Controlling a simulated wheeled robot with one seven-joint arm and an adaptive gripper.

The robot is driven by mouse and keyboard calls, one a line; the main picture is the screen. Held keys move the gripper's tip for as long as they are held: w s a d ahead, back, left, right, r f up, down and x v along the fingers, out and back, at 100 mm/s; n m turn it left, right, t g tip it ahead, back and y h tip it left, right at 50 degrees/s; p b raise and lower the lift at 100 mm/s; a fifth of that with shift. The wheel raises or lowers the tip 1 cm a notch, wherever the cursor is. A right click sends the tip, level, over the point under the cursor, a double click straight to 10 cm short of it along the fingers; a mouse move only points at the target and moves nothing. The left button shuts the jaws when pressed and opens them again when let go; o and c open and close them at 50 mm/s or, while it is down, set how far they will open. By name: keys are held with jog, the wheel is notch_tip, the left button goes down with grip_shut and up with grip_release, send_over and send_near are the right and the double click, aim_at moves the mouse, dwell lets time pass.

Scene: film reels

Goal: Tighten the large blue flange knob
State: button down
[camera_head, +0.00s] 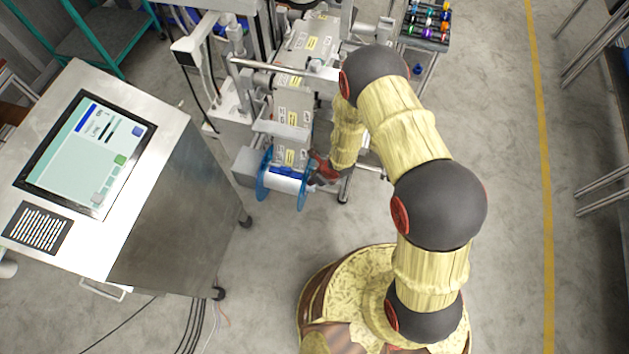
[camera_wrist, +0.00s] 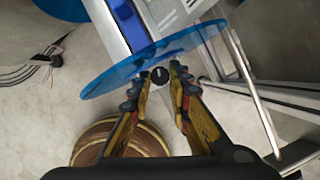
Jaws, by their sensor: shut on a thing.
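A reel with large translucent blue flanges (camera_head: 301,189) sits at the front end of the machine in the head view. One blue flange (camera_wrist: 115,78) spans the upper middle of the wrist view. A small dark round knob (camera_wrist: 160,76) with a pale line across its face shows at the flange. My gripper (camera_wrist: 161,73) has its yellow-and-dark fingers on both sides of this knob and is shut on it. In the head view my gripper (camera_head: 316,172) is at the right side of the reel; the knob is too small to make out there.
A control console with a lit screen (camera_head: 88,150) stands to the left. The machine's grey body (camera_head: 292,105) rises behind the reel. A rack of coloured spools (camera_head: 427,22) is at the back right. The floor (camera_head: 500,150) to the right is clear.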

dwell(0.3)
jog(key=c, duration=1.7)
grip_release()
jog(key=shift+o, duration=0.2)
jog(key=shift+r, duration=0.1)
jog(key=v, duration=0.7)
jog(key=shift+s+r, duration=0.15)
jog(key=shift+r, duration=0.2)
jog(key=shift+d, duration=0.15)
